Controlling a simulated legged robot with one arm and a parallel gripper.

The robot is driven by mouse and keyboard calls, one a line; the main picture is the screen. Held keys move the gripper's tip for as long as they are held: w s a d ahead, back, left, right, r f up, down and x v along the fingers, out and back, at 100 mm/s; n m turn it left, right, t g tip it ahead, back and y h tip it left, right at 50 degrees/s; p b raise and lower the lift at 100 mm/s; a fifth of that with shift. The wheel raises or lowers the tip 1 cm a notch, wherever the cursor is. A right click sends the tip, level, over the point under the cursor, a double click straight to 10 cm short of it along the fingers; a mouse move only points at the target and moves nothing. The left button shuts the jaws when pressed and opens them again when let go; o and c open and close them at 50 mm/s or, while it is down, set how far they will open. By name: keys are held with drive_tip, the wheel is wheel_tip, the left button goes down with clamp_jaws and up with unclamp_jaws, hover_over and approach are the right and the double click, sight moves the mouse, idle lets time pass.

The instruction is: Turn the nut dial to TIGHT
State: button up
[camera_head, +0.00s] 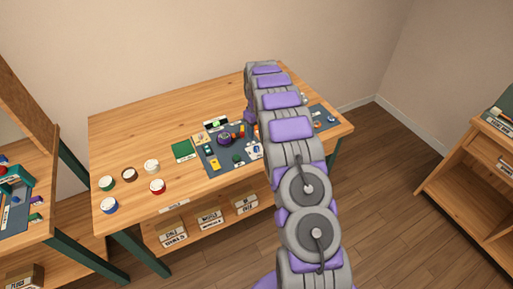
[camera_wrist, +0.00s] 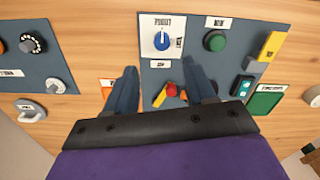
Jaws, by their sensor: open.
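A blue knob (camera_wrist: 162,40) on a white plate is set in a dark grey panel (camera_wrist: 210,70), just beyond my fingertips in the wrist view. The plate has small lettering that I cannot read surely, so I cannot confirm it is the nut dial. A black dial (camera_wrist: 33,42) and a white knob (camera_wrist: 55,86) are on another panel at the left. My gripper (camera_wrist: 161,72) is open. Its two dark fingers are apart, with nothing held between them, short of the blue knob's plate. In the head view my arm hides the gripper and part of the panel.
A green knob (camera_wrist: 214,41), a red part (camera_wrist: 172,90), a yellow block (camera_wrist: 271,45) and a green plate (camera_wrist: 266,101) are close by. Labelled boxes (camera_head: 209,217) sit below.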

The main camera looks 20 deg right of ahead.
sight(256, 147)
drive_tip(key=f, duration=0.4)
drive_tip(key=f+b, duration=0.1)
drive_tip(key=f, duration=0.4)
drive_tip(key=shift+a+b, duration=0.2)
drive_tip(key=shift+b, duration=0.1)
drive_tip(key=shift+d+f, duration=0.1)
drive_tip(key=shift+f, duration=0.3)
drive_tip(key=shift+c, duration=0.4)
clamp_jaws()
